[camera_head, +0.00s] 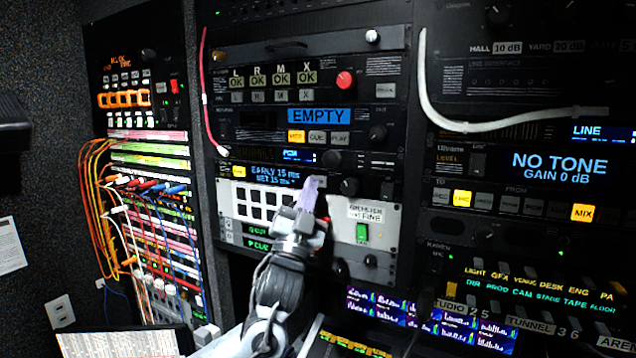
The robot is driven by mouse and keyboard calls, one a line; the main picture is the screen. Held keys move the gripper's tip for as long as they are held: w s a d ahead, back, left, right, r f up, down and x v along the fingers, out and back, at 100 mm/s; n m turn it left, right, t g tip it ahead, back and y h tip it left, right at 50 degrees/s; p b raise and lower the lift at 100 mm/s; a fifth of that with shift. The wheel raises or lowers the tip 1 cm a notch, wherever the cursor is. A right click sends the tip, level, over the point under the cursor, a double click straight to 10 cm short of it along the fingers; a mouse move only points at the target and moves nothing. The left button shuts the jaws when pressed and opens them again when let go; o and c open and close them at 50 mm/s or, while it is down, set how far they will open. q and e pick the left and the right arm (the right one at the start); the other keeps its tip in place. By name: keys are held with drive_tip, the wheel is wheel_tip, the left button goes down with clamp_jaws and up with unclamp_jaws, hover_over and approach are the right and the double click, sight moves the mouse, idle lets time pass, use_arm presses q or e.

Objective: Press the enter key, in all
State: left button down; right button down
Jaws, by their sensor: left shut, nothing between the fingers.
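My left gripper (308,192) is shut and empty. Its pale fingertips point up at the rack's middle, just below and right of a blue-lettered display (272,175) reading "EARLY 15 ms, SET 15 ms". A small grey key (319,181) shows right at the fingertips; whether they touch it I cannot tell. I cannot read a label on it, and no key is legibly marked enter. The gripper covers part of the white panel with dark square keys (262,201) below. My right gripper is not in view.
A red cable (203,95) and a white cable (428,100) hang over the rack faces. A patch bay (150,205) with many coloured cords stands left. A black knob (349,186) and a green switch (362,232) sit right of my gripper. Papers (120,343) lie at lower left.

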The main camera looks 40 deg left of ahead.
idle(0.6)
use_arm(q)
drive_tip(key=shift+w+a, duration=0.1)
drive_tip(key=shift+w, duration=0.4)
idle(0.4)
drive_tip(key=shift+w, duration=0.25)
idle(0.4)
drive_tip(key=shift+s, duration=0.1)
drive_tip(key=shift+s+b, duration=0.45)
drive_tip(key=shift+s, duration=0.2)
